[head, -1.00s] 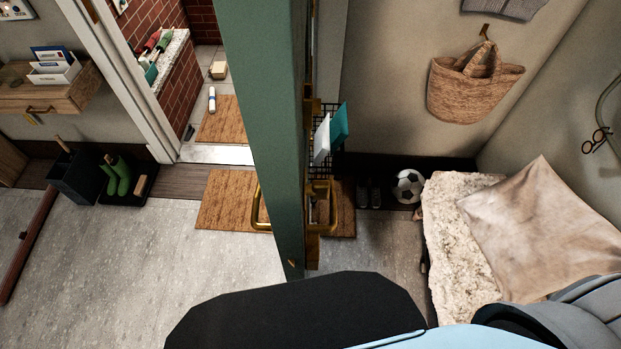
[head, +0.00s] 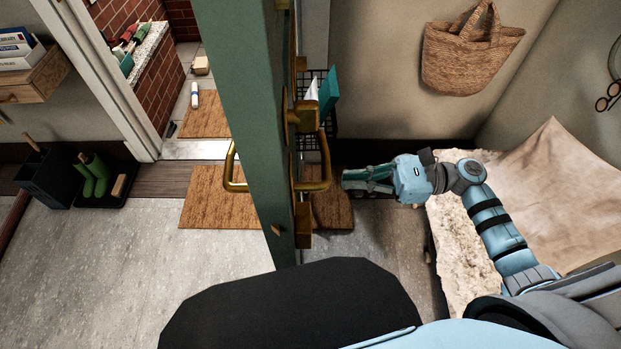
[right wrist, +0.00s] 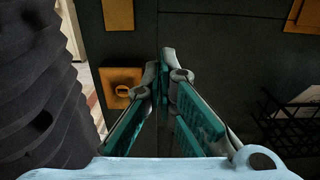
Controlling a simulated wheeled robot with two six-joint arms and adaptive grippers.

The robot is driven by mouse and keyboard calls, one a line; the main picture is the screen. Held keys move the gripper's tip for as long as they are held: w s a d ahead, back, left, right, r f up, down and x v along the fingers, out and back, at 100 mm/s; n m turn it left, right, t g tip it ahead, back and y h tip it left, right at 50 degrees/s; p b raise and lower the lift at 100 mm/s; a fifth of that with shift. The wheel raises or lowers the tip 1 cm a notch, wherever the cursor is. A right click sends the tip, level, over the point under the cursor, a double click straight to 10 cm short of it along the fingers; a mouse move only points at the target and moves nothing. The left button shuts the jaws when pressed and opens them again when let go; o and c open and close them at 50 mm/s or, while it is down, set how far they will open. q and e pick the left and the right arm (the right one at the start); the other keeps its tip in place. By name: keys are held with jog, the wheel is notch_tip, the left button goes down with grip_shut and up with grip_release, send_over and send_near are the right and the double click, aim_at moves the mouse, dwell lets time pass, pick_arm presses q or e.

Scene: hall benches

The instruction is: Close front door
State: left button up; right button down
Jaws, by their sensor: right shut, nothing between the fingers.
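The green front door (head: 250,110) stands open, seen nearly edge-on in the head view, with the doorway to its left. It has a brass pull handle (head: 325,165) on its right face and another brass handle (head: 231,168) on its left side. My right gripper (head: 346,181) is just right of the right-face handle, its fingers pointing left, apparently apart from the door. In the right wrist view its fingertips (right wrist: 165,68) meet with nothing between them, facing a dark surface with a square brass plate (right wrist: 122,85). My left gripper is not in view.
A wire basket (head: 312,125) with papers hangs behind the handle. A doormat (head: 207,198) and a boot tray (head: 118,192) lie left. The floor between is clear.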

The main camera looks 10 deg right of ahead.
jog(key=p+x, duration=0.2)
jog(key=x, duration=0.6)
jog(key=shift+w+a, duration=0.2)
jog(key=shift+a, duration=0.15)
